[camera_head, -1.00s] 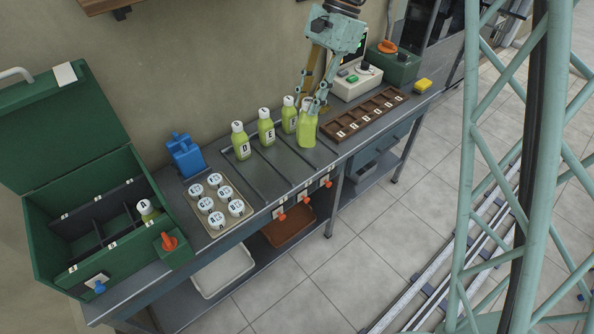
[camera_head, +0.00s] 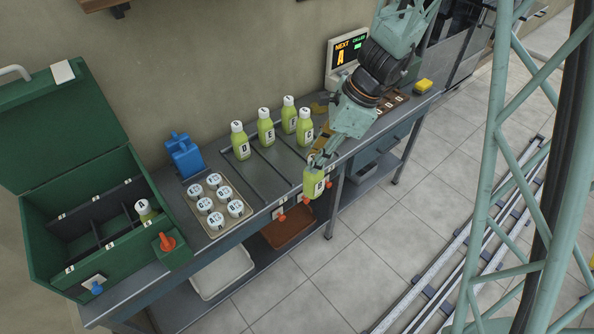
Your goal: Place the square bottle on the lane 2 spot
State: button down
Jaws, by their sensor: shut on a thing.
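My gripper (camera_head: 318,160) is shut on a green bottle (camera_head: 313,184), apparently the square one, holding it upright by its top at the bench's front edge. Its label is too small to read surely. I cannot tell whether its base touches anything. The lanes (camera_head: 268,172) are grey strips with thin dividers, left of the bottle. Several bottles with white caps stand at the back, including D (camera_head: 241,146), E (camera_head: 266,131) and one nearest my arm (camera_head: 305,131).
A tray of round white lids (camera_head: 241,227) lies left of the lanes. A blue jug (camera_head: 184,156) stands behind it. An open green crate (camera_head: 118,246) is at the far left. A screen (camera_head: 343,53) reads NEXT A. My arm partly covers the brown slotted rack (camera_head: 392,104).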

jog(key=shift+s+d+f, duration=0.25)
jog(key=shift+s+f, duration=0.1)
jog(key=shift+s, duration=0.15)
jog(key=shift+m, duration=0.3)
jog(key=w+a, duration=0.2)
jog(key=w, duration=0.5)
jog(key=w+a+f+p, duration=0.1)
jog(key=w+a, duration=0.2)
jog(key=w, duration=0.5)
jog(key=shift+a+f, duration=0.25)
jog(key=shift+f, duration=1.85)
